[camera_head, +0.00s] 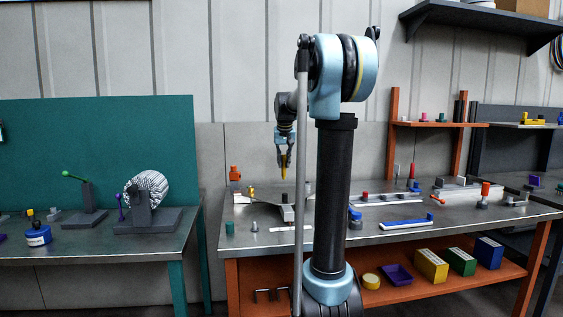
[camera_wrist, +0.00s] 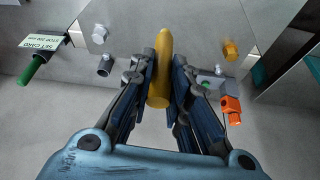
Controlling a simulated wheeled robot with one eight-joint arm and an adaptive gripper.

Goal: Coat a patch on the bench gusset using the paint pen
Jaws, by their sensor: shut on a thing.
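My gripper (camera_head: 285,150) is shut on a yellow-orange pen-shaped thing (camera_head: 284,166), which I take for the paint pen, and holds it upright above the bench. In the wrist view the paint pen (camera_wrist: 162,60) sits between the dark blue fingers of my gripper (camera_wrist: 163,85), its rounded end beyond them. A pale grey plate (camera_head: 268,188) lies on the bench below the pen and may be the gusset; my arm hides part of that area. In the wrist view a grey surface (camera_wrist: 195,22) lies beyond the pen's end. I cannot tell whether they touch.

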